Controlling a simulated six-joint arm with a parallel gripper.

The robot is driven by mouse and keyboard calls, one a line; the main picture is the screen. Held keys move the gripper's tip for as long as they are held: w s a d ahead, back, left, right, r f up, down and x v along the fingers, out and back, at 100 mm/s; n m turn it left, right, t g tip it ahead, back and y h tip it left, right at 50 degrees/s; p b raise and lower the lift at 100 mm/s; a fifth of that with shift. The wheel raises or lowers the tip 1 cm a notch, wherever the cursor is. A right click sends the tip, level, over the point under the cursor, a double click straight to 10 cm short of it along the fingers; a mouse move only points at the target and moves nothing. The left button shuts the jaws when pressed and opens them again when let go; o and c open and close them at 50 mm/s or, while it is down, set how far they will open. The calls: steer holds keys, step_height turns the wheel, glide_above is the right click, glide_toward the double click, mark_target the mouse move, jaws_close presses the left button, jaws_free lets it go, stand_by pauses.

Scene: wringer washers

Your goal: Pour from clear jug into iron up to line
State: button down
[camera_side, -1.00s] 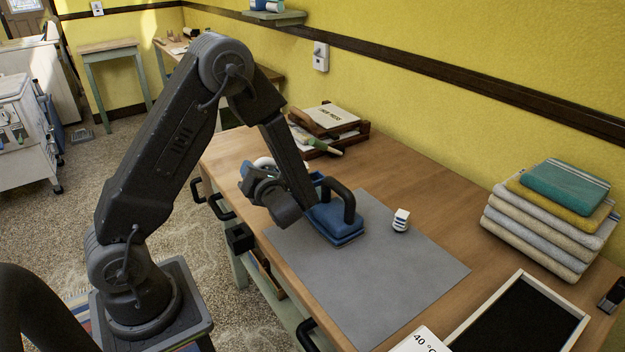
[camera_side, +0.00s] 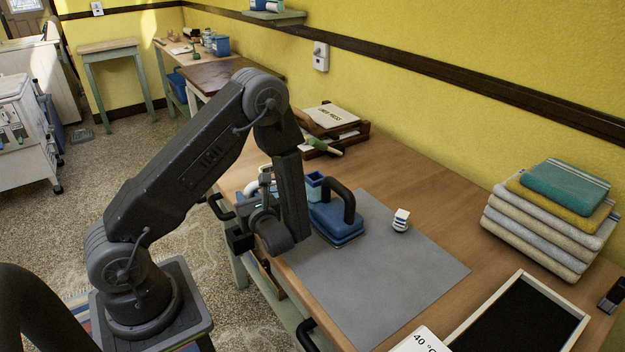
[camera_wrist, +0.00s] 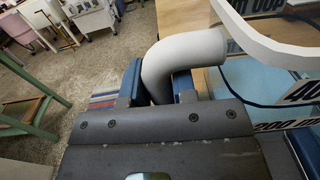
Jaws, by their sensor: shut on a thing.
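The blue iron (camera_side: 335,224) with a dark handle rests on the grey mat at the table's left part. My gripper (camera_side: 263,198) is just left of the iron, partly hidden by my forearm. In the wrist view my gripper (camera_wrist: 158,88) is shut on the thick white handle (camera_wrist: 185,52) of the clear jug (camera_wrist: 262,82). The jug has a white rim and printed volume marks, and appears tilted in this view. In the side view the jug is mostly hidden by my arm. The iron's fill line and water level cannot be made out.
The grey mat (camera_side: 390,285) has free room right of the iron, with a small white-and-black object (camera_side: 401,220) on it. A wooden tray with papers (camera_side: 335,122) stands behind. Folded towels (camera_side: 550,215) and a dark framed tray (camera_side: 520,320) are at the right.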

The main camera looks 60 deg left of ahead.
steer(key=s+r, duration=0.4)
steer(key=s, duration=0.1)
steer(key=shift+s+a+r, duration=0.2)
steer(key=shift+r, duration=0.1)
stand_by(0.5)
